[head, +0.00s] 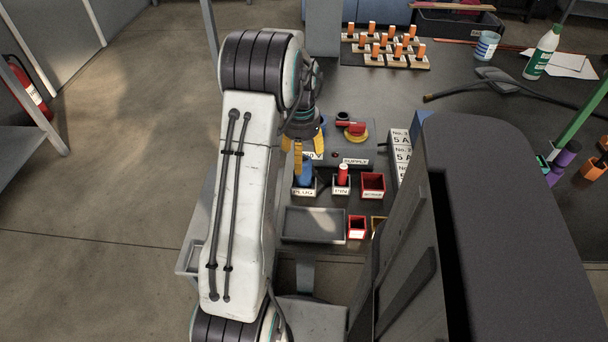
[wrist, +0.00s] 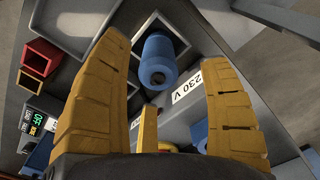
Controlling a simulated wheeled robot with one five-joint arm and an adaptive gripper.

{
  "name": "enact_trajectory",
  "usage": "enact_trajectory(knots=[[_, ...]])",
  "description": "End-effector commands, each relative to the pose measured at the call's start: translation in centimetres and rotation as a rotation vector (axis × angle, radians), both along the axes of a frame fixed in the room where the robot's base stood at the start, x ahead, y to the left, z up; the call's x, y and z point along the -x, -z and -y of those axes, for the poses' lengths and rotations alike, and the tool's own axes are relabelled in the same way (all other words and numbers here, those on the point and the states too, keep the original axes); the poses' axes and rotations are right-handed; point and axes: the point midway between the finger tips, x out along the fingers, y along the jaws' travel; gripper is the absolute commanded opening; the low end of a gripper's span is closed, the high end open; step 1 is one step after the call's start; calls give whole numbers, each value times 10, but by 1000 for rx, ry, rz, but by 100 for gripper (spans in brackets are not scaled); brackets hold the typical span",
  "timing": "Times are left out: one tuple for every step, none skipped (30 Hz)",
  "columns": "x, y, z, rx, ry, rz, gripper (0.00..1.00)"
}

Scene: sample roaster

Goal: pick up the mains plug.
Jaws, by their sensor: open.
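The mains plug (head: 306,174) is blue and stands in a square holder labelled PLUG, seen partly behind my gripper in the head view. In the wrist view the blue plug (wrist: 157,60) shows nearly end-on inside the pale-rimmed holder (wrist: 181,44). My gripper (head: 294,158) points down above and just beside the holder. Its yellow fingers (wrist: 163,68) are open and spread, and the plug appears between them in the wrist view. I see no contact between the fingers and the plug.
A red pin (head: 343,174) stands in the PIN holder to the right, with a red open box (head: 373,182) beside it. The supply unit (head: 359,153) with a red and yellow switch (head: 353,130) stands behind. An empty grey tray (head: 314,224) lies in front.

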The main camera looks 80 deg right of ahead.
Motion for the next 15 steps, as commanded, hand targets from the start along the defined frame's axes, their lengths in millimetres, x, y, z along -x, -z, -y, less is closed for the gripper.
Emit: enact_trajectory(knots=[[4, 6, 0, -4, 10, 0, 71], [5, 9, 1, -4, 13, 0, 71], [6, 12, 1, -4, 16, 0, 71], [6, 15, 1, -5, 18, 1, 71], [7, 18, 1, -5, 18, 1, 71], [7, 21, 1, -5, 18, 1, 71], [7, 23, 1, -4, 18, 0, 71], [6, 25, 1, -5, 18, 1, 71], [6, 27, 1, -5, 17, 1, 71], [6, 29, 1, -6, 17, 0, 71], [7, 32, 2, -6, 17, 0, 71], [7, 37, 2, -5, 17, 1, 71], [7, 41, 2, -7, 17, 0, 71], [7, 45, 3, -8, 17, 1, 71], [7, 50, 3, -7, 17, 0, 71]])
